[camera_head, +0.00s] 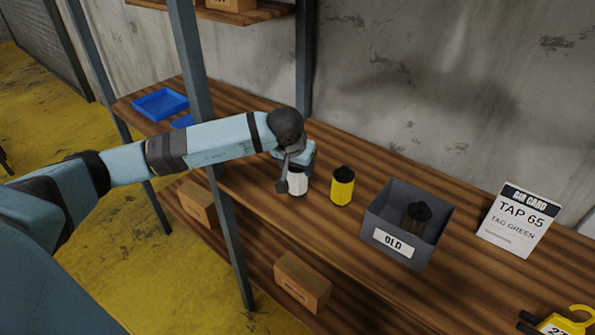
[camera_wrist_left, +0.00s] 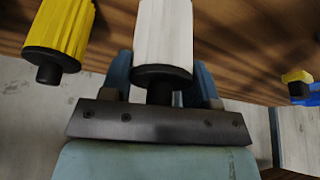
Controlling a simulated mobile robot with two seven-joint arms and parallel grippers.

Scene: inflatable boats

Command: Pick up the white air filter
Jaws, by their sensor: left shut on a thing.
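The white air filter (camera_head: 297,181) stands upright on the wooden shelf in the head view, left of a yellow filter. My left gripper (camera_head: 293,176) is at it, coming from behind and the left. In the left wrist view the white filter (camera_wrist_left: 164,38) sits between the two fingers of my left gripper (camera_wrist_left: 163,85), with its black end toward the palm. The gripper is shut on it. Whether the filter's base touches the shelf is hard to tell. My right gripper is not in view.
A yellow filter (camera_head: 342,186) stands close to the right. A grey bin (camera_head: 383,220) marked OLD holds a dark filter (camera_head: 417,214). A white card (camera_head: 517,222) stands further right. A grey shelf post (camera_head: 215,150) is near my arm. Blue trays (camera_head: 160,104) lie at the left.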

